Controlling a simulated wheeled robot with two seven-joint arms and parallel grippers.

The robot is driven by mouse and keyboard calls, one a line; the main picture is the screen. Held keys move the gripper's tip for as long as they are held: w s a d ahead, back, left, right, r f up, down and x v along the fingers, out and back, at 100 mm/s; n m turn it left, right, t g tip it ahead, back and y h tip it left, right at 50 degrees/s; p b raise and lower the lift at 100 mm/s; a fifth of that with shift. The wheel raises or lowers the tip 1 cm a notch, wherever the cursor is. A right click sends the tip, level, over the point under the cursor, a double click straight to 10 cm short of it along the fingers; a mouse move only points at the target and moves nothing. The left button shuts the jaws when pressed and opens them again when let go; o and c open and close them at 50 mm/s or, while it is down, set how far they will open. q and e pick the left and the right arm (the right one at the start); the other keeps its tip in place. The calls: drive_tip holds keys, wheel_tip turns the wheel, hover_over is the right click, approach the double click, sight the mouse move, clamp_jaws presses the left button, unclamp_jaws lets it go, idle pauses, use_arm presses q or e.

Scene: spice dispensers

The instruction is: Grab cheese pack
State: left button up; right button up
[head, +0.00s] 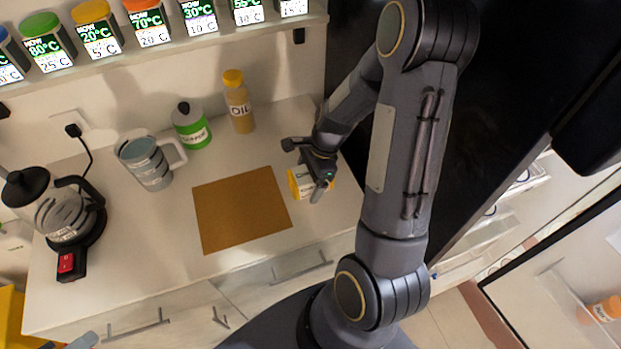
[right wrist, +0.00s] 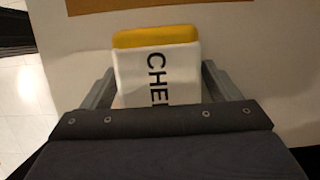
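The cheese pack (head: 299,184) is a small white and yellow block standing on the counter to the right of the brown mat. In the right wrist view the cheese pack (right wrist: 157,66) shows a yellow top edge and black letters "CHE"; its lower part is hidden by the gripper body. My right gripper (head: 306,168) is over the pack, with its fingers spread. In the right wrist view one finger is on each side of the pack, and the right finger looks apart from it. My left gripper cannot be made out in the head view.
The brown mat (head: 241,210) lies left of the pack. An oil bottle (head: 239,108), a green-labelled bottle (head: 190,127), a measuring jug (head: 146,162) and a kettle (head: 62,212) stand on the counter. A shelf of spice dispensers (head: 101,31) runs above. A dark tall panel (head: 490,120) is at the right.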

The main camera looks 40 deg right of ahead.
drive_tip(key=c, duration=1.1)
drive_tip(key=shift+r, duration=0.1)
